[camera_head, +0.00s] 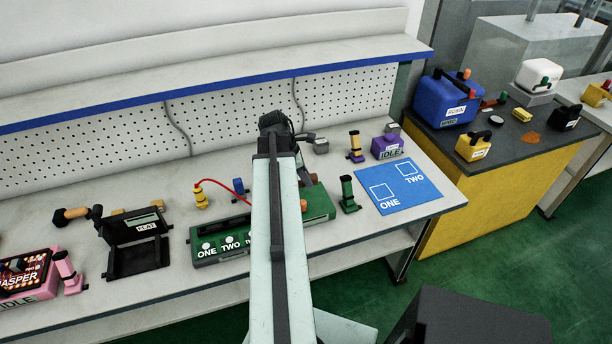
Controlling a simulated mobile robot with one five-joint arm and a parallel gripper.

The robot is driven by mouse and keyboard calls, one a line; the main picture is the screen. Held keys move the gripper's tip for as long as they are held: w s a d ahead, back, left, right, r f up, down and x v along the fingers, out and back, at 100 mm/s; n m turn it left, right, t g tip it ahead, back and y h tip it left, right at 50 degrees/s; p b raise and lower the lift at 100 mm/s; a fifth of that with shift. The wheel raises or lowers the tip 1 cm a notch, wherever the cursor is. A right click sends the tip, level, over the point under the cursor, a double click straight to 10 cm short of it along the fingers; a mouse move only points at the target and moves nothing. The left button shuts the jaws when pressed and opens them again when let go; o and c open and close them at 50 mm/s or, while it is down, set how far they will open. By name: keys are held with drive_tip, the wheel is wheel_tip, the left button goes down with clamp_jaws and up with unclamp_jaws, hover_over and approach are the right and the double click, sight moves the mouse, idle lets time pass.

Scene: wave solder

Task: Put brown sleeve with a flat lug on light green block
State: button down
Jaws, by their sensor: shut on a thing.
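My arm rises through the middle of the view and bends down behind its own upper link. My gripper (302,168) is mostly hidden there, low over the back of the dark green fixture (320,211). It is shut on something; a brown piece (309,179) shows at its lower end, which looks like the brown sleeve. Its flat lug cannot be made out. An orange-brown knob (303,205) shows just below, beside my arm. I cannot pick out a light green block with certainty; my arm hides part of the bench.
A blue mat (425,196) marked ONE and TWO lies at the right end of the bench. A green upright piece (348,194), a yellow-black one (355,147) and a purple IDLE box (386,147) stand nearby. A black tray (138,262) is at left. A perforated back panel (230,122) bounds the bench.

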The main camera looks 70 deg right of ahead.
sight(301, 183)
drive_tip(key=shift+f+b, duration=2.45)
drive_tip(key=shift+f, duration=0.3)
drive_tip(key=shift+f+b, duration=0.55)
drive_tip(key=c, duration=1)
unclamp_jaws()
drive_tip(key=shift+r, duration=0.15)
drive_tip(key=p+v, duration=0.7)
drive_tip(key=v, duration=0.1)
drive_tip(key=shift+p, duration=0.35)
